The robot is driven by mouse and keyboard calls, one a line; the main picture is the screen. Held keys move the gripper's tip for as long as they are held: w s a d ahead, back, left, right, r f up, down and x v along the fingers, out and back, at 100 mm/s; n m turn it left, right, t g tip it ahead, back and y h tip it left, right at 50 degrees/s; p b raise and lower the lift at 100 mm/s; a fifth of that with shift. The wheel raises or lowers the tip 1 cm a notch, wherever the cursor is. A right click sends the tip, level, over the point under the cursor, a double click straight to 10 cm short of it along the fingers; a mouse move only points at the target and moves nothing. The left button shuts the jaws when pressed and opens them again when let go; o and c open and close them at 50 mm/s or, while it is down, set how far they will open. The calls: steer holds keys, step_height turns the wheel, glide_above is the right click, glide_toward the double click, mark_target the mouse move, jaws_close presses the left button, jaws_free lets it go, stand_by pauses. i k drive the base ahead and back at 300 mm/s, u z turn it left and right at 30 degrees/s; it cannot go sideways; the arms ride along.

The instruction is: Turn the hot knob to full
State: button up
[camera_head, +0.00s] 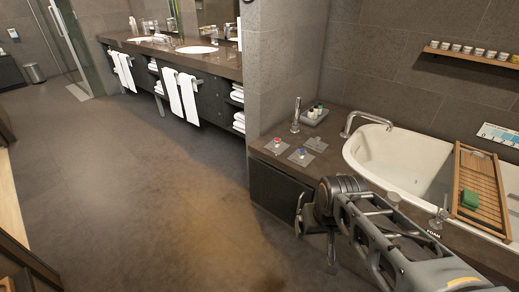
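Two small knobs on square plates sit on the dark stone ledge at the near left end of the bathtub. The red-marked knob (277,142) is the farther left one, and the blue-marked knob (302,153) is just to its right and nearer. I take the red one as the hot knob; its turn angle is too small to read. My gripper (299,216) is at the end of my arm, in front of the ledge and nearer to me than the knobs, apart from both. Its fingers are small and seen from the side, so their opening is unclear.
The ledge (262,146) also holds an upright metal fitting (296,116) and a tray of bottles (314,116). A curved tub spout (362,120) rises behind the knobs. The white bathtub (400,150) with a wooden caddy (478,190) lies right. Open floor extends left.

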mark_target(277, 141)
steer(key=u, duration=0.65)
steer(key=i, duration=0.75)
steer(key=u, duration=0.5)
steer(key=i, duration=0.7)
steer(key=z, duration=0.7)
steer(key=i, duration=0.45)
steer(key=z, duration=0.45)
